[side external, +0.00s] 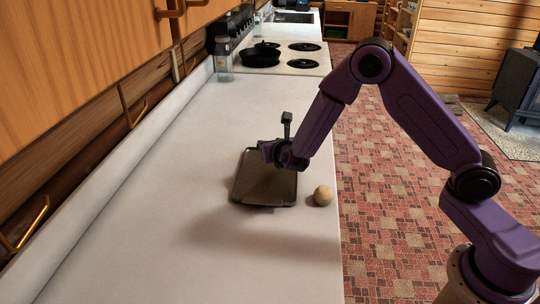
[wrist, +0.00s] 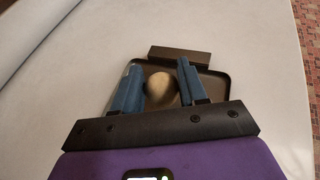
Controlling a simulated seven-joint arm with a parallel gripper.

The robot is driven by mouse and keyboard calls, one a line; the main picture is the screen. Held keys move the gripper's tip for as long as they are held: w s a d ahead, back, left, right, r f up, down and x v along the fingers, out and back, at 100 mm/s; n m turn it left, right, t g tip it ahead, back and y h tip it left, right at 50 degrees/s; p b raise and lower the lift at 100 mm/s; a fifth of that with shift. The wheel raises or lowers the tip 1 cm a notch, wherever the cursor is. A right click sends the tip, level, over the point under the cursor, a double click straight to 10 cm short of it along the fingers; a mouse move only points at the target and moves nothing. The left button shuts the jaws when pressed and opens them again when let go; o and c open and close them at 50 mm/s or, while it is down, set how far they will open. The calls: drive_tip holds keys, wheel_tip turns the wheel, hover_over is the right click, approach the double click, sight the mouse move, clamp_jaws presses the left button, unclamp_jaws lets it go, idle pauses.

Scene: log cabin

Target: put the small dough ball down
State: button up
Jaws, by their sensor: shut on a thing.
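A dark rectangular tray (side external: 262,190) lies on the white counter, and it also shows in the wrist view (wrist: 217,82). My gripper (side external: 268,152) is over the tray. In the wrist view the blue fingers of my gripper (wrist: 158,80) are shut on a pale round dough ball (wrist: 160,90), with the tray behind it. In the side view this ball is hidden by my gripper, and I cannot tell whether it touches the tray. Another beige ball (side external: 323,196) rests on the counter, right of the tray and near the counter's edge.
A dark block (wrist: 185,57) shows at the tray's far edge in the wrist view. A black pan (side external: 260,57) is on the stove, and a glass jar (side external: 223,58) stands beside it. The counter (side external: 170,230) is clear left and in front of the tray.

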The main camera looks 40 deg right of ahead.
drive_tip(key=shift+w+f, duration=0.3)
drive_tip(key=shift+f, duration=0.15)
drive_tip(key=shift+w+f, duration=0.1)
drive_tip(key=shift+f, duration=1.45)
drive_tip(key=shift+f, duration=0.1)
drive_tip(key=o, duration=1)
drive_tip(key=shift+o, duration=0.2)
